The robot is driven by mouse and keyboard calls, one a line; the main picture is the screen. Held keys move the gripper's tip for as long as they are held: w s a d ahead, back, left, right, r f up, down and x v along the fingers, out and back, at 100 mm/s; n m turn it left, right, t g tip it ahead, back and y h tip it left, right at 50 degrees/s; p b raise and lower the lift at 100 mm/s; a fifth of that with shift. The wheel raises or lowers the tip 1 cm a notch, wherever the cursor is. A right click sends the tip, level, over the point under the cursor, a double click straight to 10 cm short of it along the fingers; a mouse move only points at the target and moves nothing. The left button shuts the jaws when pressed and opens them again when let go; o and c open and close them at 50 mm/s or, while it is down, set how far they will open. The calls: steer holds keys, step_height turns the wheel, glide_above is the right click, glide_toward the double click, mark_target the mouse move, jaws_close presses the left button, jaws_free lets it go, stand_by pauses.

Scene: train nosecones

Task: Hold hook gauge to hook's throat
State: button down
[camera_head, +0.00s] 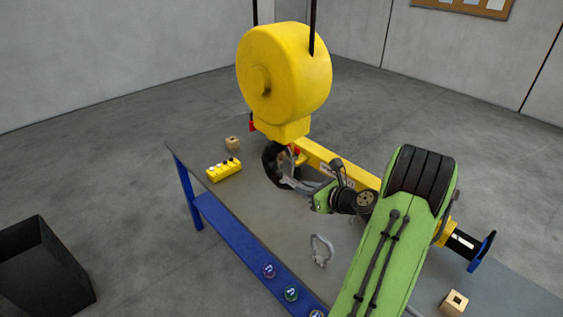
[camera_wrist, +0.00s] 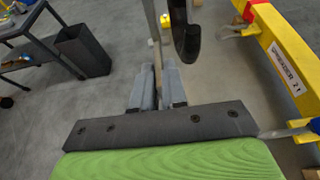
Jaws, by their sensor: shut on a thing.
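The black hook (camera_head: 270,168) hangs under the yellow hoist block (camera_head: 284,80). In the wrist view the hook (camera_wrist: 187,38) curves down just right of and beyond my fingertips. My gripper (camera_head: 289,183) is beside the hook's lower part in the head view. In the wrist view my gripper (camera_wrist: 157,78) is shut on the hook gauge (camera_wrist: 152,30), a thin grey strip that extends beyond the fingers. A narrow gap shows between gauge and hook in that view; I cannot tell whether they touch elsewhere. The gauge is too small to make out in the head view.
A yellow spreader beam (camera_wrist: 284,60) lies close on the right. The table (camera_head: 245,205) holds a yellow pendant (camera_head: 223,170), a grey shackle (camera_head: 321,250) and a wooden block (camera_head: 454,302). A dark bin (camera_head: 42,268) stands on the floor at left.

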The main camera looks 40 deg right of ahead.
steer(key=p+v, duration=0.2)
steer(key=v, duration=0.6)
steer(key=shift+p, duration=0.4)
